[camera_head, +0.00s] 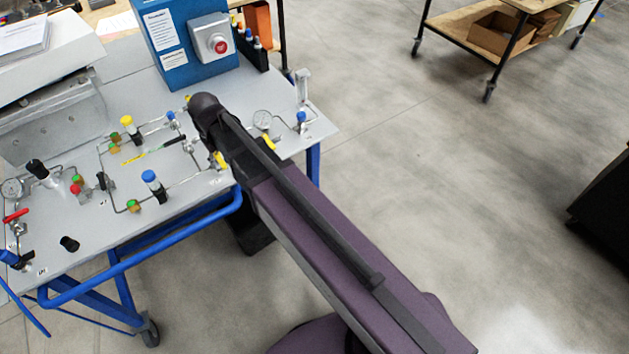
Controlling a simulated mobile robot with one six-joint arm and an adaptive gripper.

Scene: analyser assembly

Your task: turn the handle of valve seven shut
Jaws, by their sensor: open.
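A panel table (105,225) carries tubing, valves and gauges. I cannot read the valve labels, so I cannot tell which is valve seven. Yellow handles show beside my arm, one on its left (220,160) and one on its right (268,143). A red lever handle (15,215) is at the far left. Blue-topped (150,177) and yellow-topped (127,121) valves stand on the tubing. My purple arm reaches up over the table's right part, and its dark end covers some fittings. I cannot make out my gripper; the arm hides what lies beneath it.
A blue box with a red button (185,50) stands at the table's back. A grey metal housing (50,120) is at back left. A round gauge (263,121) is right of my arm. A wooden-shelf cart (465,40) stands far off; the floor (450,180) between is clear.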

